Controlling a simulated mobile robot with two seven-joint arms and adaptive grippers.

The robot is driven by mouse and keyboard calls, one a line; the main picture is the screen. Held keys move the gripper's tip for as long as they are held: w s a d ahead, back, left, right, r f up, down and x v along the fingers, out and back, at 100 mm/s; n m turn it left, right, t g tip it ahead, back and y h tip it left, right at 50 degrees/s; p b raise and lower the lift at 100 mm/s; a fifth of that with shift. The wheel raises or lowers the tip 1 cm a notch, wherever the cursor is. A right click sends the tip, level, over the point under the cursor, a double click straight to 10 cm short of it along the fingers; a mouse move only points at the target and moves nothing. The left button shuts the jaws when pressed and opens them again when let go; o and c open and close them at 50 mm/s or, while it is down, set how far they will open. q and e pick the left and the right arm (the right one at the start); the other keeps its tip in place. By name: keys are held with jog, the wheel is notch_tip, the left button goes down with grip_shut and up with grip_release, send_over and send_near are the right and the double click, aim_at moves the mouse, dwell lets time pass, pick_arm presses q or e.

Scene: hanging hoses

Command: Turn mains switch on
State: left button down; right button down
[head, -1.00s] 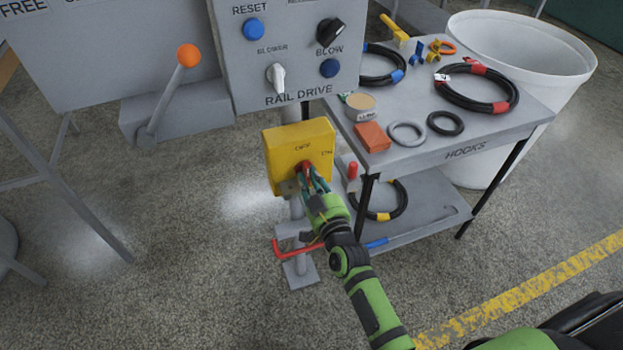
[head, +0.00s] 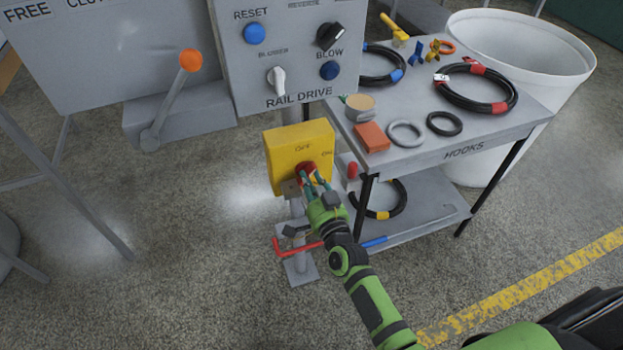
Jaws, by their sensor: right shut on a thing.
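The mains switch is a yellow box (head: 285,150) on a post below the grey control panel. It has OFF marked at the top and ON to the right. Its red knob (head: 306,170) sits on the lower front face, partly covered by my fingers. My right gripper (head: 312,181) reaches up from below right and is shut on the red knob. The knob's exact angle is hidden by the fingers. My left gripper is not in view.
The grey panel (head: 300,80) above carries blue buttons, a black knob and a white switch. An orange-knobbed lever (head: 172,95) stands at left. At right is a hooks table (head: 440,151) with hoses and rings, with a white bin (head: 530,60) behind it.

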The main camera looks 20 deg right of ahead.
jog(key=shift+m, duration=0.6)
jog(key=c, duration=1.1)
grip_release()
jog(key=shift+s, duration=0.1)
jog(key=s, duration=1.2)
jog(key=shift+d, duration=0.2)
jog(key=shift+w, duration=0.1)
